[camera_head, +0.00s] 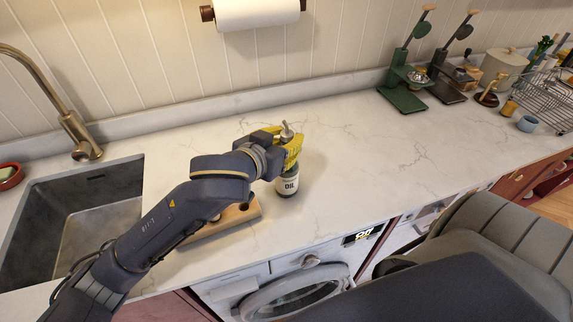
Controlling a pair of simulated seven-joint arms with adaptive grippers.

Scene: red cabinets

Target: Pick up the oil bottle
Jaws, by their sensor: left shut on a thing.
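The oil bottle (289,186) is dark with a pale label reading "OIL" and a metal spout on top. It stands near the middle of the white marble counter and looks upright. My left gripper (291,150), with yellow fingers, is shut on the upper part of the bottle. The fingers hide the bottle's neck. I cannot tell whether the bottle's base touches the counter. My right gripper is not in view; a large dark arm part of mine fills the lower right.
A wooden board (233,217) lies partly under my left arm. A sink (75,215) with a brass faucet (78,135) is at left. A green stand (403,90), a dark stand (446,82) and a wire rack (545,97) stand at right. The counter's middle right is clear.

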